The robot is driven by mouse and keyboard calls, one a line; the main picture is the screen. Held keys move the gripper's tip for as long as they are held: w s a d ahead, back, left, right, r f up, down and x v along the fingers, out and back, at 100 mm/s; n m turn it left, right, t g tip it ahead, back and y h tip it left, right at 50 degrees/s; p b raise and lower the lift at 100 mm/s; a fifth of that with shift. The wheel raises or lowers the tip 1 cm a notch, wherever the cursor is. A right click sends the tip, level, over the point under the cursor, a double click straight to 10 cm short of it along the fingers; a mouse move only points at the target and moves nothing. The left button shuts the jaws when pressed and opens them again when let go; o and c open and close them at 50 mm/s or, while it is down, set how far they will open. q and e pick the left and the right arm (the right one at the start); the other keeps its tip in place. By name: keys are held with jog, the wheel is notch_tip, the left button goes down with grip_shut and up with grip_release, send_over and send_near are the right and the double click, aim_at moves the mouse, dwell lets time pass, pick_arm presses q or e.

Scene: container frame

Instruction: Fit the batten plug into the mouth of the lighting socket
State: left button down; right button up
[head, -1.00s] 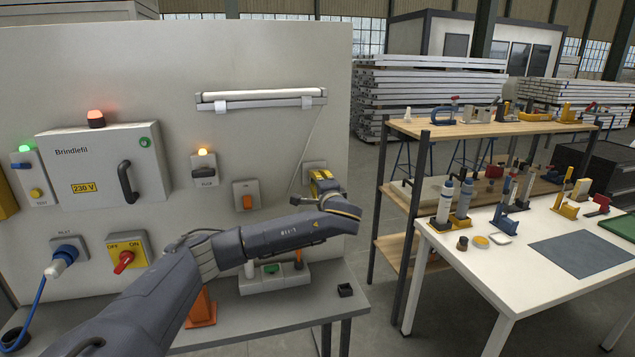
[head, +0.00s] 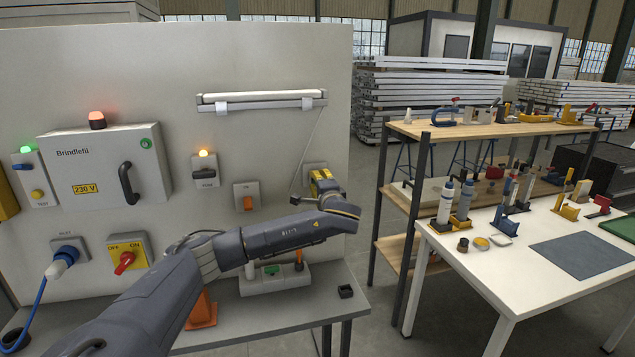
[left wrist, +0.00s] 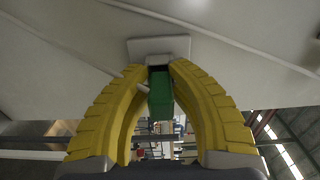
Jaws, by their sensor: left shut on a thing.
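The lighting socket is a pale plate on the upright panel; it shows in the left wrist view (left wrist: 178,45) and, partly covered by my gripper, in the head view (head: 312,167). My left gripper (head: 322,180) is at the socket. In the left wrist view its yellow fingers (left wrist: 160,75) are shut on the green batten plug (left wrist: 160,98). The plug's far end is at the dark mouth of the socket; I cannot tell how deep it sits. The white batten light (head: 262,100) hangs on the panel, with a thin cord running down towards the socket. My right gripper is not in view.
Left of the socket are an orange switch (head: 247,196), a switch box with a lit orange lamp (head: 205,170) and a grey cabinet (head: 105,165). A bench (head: 345,318) runs below. A wooden shelf (head: 480,127) and a white table (head: 500,270) stand right.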

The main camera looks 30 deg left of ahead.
pick_arm(q)
jog(key=shift+a+r, duration=0.1)
jog(key=shift+a, duration=0.1)
jog(key=c, duration=1.2)
grip_release()
jog(key=shift+o, duration=0.2)
jog(key=shift+s+d, duration=0.25)
jog(key=shift+d, duration=0.25)
jog(key=v, duration=1.1)
jog(key=shift+s+a, duration=0.1)
jog(key=shift+v, duration=2.95)
